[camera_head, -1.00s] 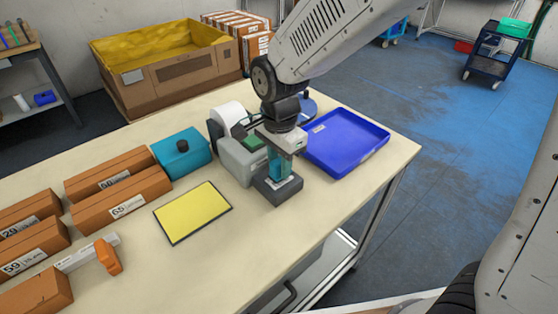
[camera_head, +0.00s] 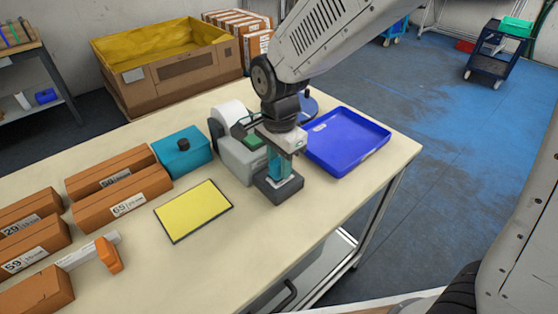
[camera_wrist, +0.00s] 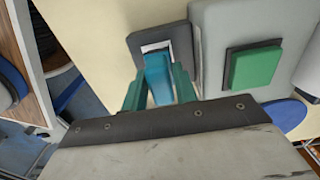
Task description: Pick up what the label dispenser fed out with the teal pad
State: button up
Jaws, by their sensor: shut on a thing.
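The grey label dispenser (camera_head: 240,160) stands at the table's middle, with a white roll (camera_head: 228,114) behind and a green button (camera_wrist: 252,68) on top. A dark tray (camera_head: 278,190) sits at its front. My gripper (camera_head: 283,158) is over this tray, its green-teal fingers shut on the teal pad (camera_wrist: 158,78). The pad points down into the tray. In the wrist view a thin white edge, likely the label (camera_wrist: 155,46), shows in the tray by the pad's end. I cannot tell whether the pad touches it, as the pad and fingers hide most of it.
A blue tray (camera_head: 345,142) lies right of the dispenser. A teal box with a dark knob (camera_head: 182,153) and a yellow mat (camera_head: 194,210) lie left. Orange cartons (camera_head: 122,200) and an orange-and-white scanner (camera_head: 108,255) fill the left side. Bare table lies in front.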

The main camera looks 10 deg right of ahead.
aim_at(279, 159)
jog(key=shift+f, duration=0.7)
dwell(1.1)
jog(key=shift+r, duration=3.55)
